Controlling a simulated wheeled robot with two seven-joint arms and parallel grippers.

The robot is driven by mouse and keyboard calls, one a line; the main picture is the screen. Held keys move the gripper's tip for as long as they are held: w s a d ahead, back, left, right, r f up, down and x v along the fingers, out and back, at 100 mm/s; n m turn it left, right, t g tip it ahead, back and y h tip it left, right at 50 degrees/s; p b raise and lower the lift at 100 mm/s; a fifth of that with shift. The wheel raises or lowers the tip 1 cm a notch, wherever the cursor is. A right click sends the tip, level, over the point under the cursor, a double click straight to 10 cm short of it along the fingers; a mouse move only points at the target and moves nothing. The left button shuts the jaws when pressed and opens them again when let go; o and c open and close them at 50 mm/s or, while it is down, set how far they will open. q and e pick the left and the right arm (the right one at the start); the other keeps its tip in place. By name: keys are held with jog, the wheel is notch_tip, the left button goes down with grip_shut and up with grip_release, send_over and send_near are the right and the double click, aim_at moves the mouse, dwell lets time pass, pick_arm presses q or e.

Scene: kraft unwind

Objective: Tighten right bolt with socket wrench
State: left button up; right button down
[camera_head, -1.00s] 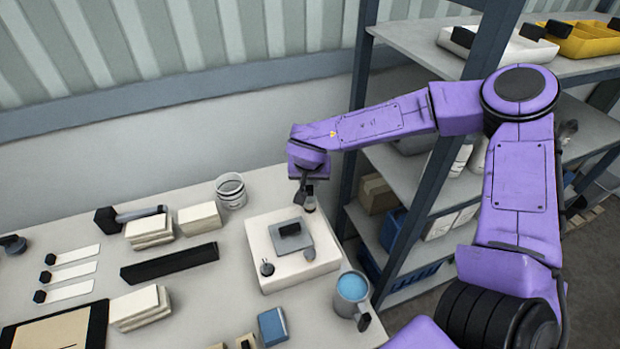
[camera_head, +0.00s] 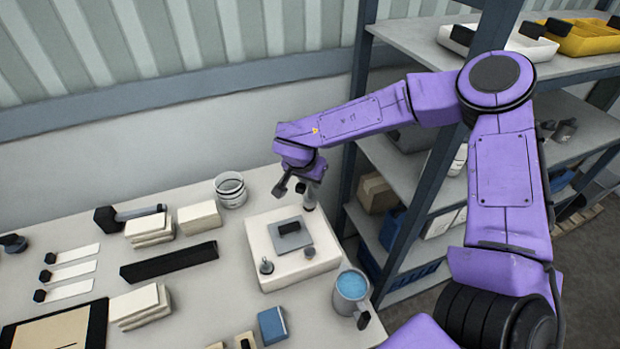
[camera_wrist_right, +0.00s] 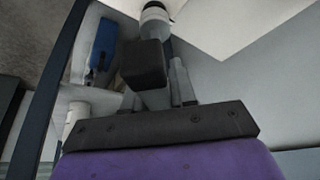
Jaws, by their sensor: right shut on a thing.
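A pale block (camera_head: 260,237) on the table carries a grey plate with a black piece on it. A right bolt (camera_head: 309,252) and a left bolt (camera_head: 266,266) stand on it at the front. My right gripper (camera_head: 296,187) is shut on a dark-handled tool, apparently the socket wrench (camera_head: 310,197), above the block's back right corner. The tool's grey end points down, apart from the right bolt. In the right wrist view, a black handle end (camera_wrist_right: 143,63) sits in front of the grey fingers. My left gripper is out of view.
A blue-topped mug (camera_head: 352,287) stands right of the block and a glass jar (camera_head: 230,190) behind left. A black bar (camera_head: 169,262), pale stacks and a black-headed tool (camera_head: 107,219) lie left. A shelf rack (camera_head: 400,245) stands close on the right.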

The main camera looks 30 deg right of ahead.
jog(key=shift+m+g, duration=0.6)
jog(key=shift+m, duration=1.1)
jog(key=m, duration=0.1)
jog(key=m+g, duration=0.1)
jog(key=m, duration=0.1)
jog(key=shift+s+m+g+h, duration=0.1)
jog(key=shift+m+g+h, duration=0.2)
jog(key=shift+s+f+m+g+y, duration=0.1)
jog(key=shift+m+g+y, duration=0.35)
jog(key=shift+m, duration=1.25)
jog(key=shift+f+m+g+y, duration=0.1)
jog(key=shift+m+g, duration=0.65)
jog(key=shift+m, duration=0.95)
jog(key=shift+a, duration=0.1)
jog(key=shift+r, duration=2.55)
